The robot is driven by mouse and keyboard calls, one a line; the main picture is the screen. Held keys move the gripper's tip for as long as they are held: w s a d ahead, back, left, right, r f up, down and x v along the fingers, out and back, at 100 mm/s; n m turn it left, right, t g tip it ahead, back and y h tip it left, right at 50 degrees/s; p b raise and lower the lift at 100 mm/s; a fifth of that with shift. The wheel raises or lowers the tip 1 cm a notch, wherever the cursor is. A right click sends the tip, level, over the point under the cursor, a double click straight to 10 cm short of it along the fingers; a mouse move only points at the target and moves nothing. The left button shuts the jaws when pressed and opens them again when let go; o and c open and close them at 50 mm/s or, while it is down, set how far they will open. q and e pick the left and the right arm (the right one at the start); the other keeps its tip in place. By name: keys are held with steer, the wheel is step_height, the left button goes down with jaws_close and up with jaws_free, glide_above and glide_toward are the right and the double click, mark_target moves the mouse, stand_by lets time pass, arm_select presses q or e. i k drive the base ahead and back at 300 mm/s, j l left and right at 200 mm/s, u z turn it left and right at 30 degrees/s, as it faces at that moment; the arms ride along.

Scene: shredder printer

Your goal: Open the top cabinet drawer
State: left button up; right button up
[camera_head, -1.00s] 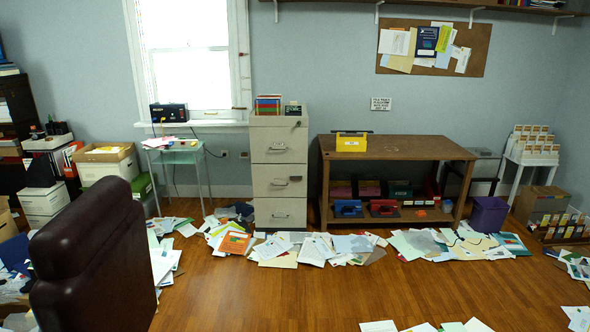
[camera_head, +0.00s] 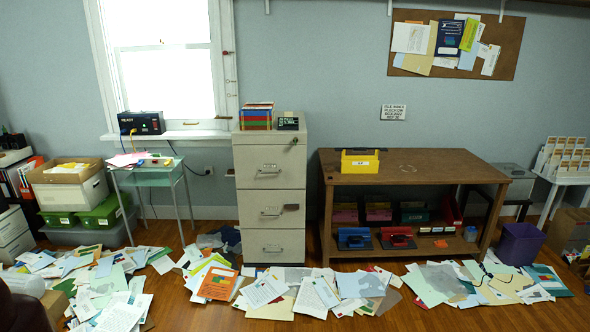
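The grey filing cabinet (camera_head: 270,190) stands against the back wall, near the middle of the head view. It has three stacked drawers, and all look shut. The top drawer (camera_head: 270,160) has a metal handle (camera_head: 269,171) low on its front. A small round lock shows at the upper right of the cabinet front. Neither of my grippers is in view.
Loose papers (camera_head: 290,293) cover the floor in front of the cabinet. A wooden table (camera_head: 440,165) stands close on the right, with a yellow box (camera_head: 360,161) on it. A small green side table (camera_head: 150,176) is on the left. Books (camera_head: 256,115) lie on the cabinet.

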mark_target(259, 166)
steer(key=i, duration=3.4)
